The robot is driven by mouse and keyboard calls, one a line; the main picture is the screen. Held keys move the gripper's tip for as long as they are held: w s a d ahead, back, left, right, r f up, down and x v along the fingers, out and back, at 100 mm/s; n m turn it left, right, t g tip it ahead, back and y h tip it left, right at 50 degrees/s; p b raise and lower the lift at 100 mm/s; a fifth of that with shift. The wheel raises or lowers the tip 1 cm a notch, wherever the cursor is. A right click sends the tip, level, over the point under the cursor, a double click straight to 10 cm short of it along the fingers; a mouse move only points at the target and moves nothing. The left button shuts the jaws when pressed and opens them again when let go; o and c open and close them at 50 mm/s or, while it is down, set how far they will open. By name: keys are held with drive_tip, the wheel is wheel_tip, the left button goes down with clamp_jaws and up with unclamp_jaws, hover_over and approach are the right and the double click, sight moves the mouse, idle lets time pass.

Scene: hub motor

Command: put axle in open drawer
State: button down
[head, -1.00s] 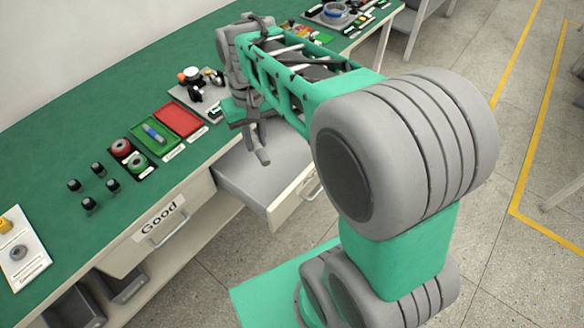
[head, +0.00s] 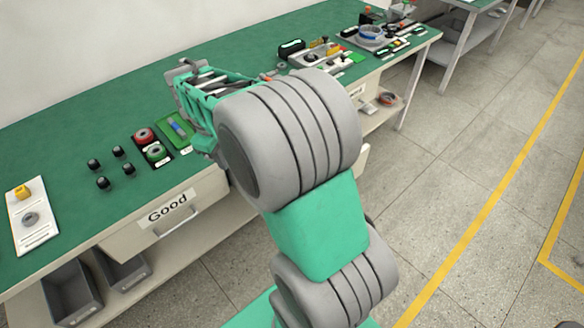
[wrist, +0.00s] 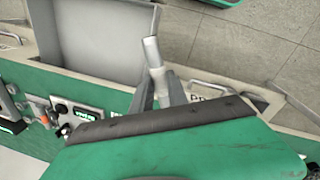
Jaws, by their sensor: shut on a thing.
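The axle (wrist: 152,54) is a light grey stepped rod, held between the fingers of my gripper (wrist: 157,74) in the wrist view. My gripper is shut on it. The open drawer (wrist: 90,42) shows its pale grey inside in the wrist view. The axle's end appears close to the drawer's side edge; I cannot tell its height above it. In the head view my arm hides my gripper, the axle and most of the open drawer; only a pale corner (head: 363,158) that looks like its front shows right of my arm.
A shut drawer labelled "Good" (head: 168,208) is on the left under the green workbench (head: 75,130). Another handled drawer front (wrist: 212,90) lies beside the open drawer. Floor at right is clear.

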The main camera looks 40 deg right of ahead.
drive_tip(key=d+f+n+t+b, duration=0.1)
drive_tip(key=d+f+n+b, duration=0.3)
drive_tip(key=d+f, duration=0.3)
drive_tip(key=w+d+f+n+t+y+b, duration=0.1)
drive_tip(key=d+f+n+t+b, duration=0.1)
drive_tip(key=d+f, duration=0.5)
drive_tip(key=d+f+n+t+b, duration=0.2)
drive_tip(key=d+f+n+b, duration=0.3)
drive_tip(key=d, duration=0.8)
drive_tip(key=shift+w+d+f+n+y+b, duration=0.2)
drive_tip(key=shift+f+n, duration=0.3)
drive_tip(key=shift+f, duration=0.3)
drive_tip(key=shift+w+d+f+n+y+b, duration=0.1)
drive_tip(key=shift+w+f+n, duration=0.1)
drive_tip(key=shift+f+n, duration=0.45)
drive_tip(key=shift+a+f+b, duration=0.15)
drive_tip(key=shift+f+b, duration=1.4)
drive_tip(key=shift+f, duration=1.5)
drive_tip(key=shift+b, duration=0.95)
drive_tip(key=shift+f, duration=0.1)
